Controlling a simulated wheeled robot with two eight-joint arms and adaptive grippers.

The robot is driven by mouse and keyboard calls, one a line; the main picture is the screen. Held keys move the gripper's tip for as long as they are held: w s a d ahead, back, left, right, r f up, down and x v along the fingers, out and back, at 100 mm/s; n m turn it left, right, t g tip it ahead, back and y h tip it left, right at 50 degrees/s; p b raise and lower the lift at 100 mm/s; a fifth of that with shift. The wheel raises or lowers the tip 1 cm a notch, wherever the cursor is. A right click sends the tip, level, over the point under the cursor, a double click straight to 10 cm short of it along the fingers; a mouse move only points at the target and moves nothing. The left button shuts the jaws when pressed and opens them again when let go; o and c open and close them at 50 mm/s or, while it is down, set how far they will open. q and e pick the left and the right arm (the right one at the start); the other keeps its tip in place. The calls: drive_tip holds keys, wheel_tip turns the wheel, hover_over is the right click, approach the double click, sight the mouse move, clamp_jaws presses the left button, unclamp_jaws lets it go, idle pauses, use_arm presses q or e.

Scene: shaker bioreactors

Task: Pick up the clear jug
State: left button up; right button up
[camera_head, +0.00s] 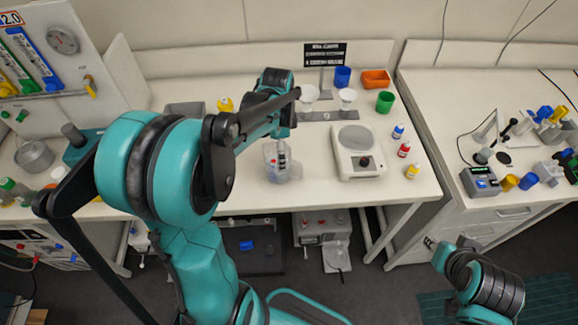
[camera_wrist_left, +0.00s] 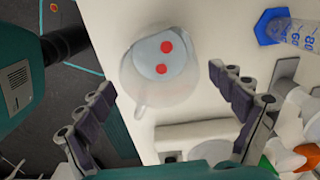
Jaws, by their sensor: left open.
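The clear jug (camera_head: 283,172) stands upright on the white bench, towards its front edge. In the left wrist view the jug (camera_wrist_left: 152,92) is seen from above, see-through, with two red dots inside its outline and a spout or handle at its lower side. My left gripper (camera_head: 281,150) reaches down over the jug from behind in the head view. In the wrist view the left gripper (camera_wrist_left: 160,80) is open, with one finger on each side of the jug, apart from it. I cannot tell how high the fingertips are.
A white balance (camera_head: 357,165) stands right of the jug. Small bottles (camera_head: 404,150) stand at the bench's right end. A blue-based graduated cylinder (camera_wrist_left: 283,30) lies near the jug in the wrist view. A green cup (camera_head: 385,102) and orange tray (camera_head: 376,79) are behind.

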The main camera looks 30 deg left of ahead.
use_arm(q)
wheel_tip(320, 180, down, 8)
drive_tip(key=b, duration=0.3)
drive_tip(key=shift+w+d, duration=0.1)
drive_tip(key=shift+w, duration=0.05)
drive_tip(key=shift+r, duration=0.1)
drive_tip(key=shift+c, duration=0.6)
drive_tip(key=c, duration=1.2)
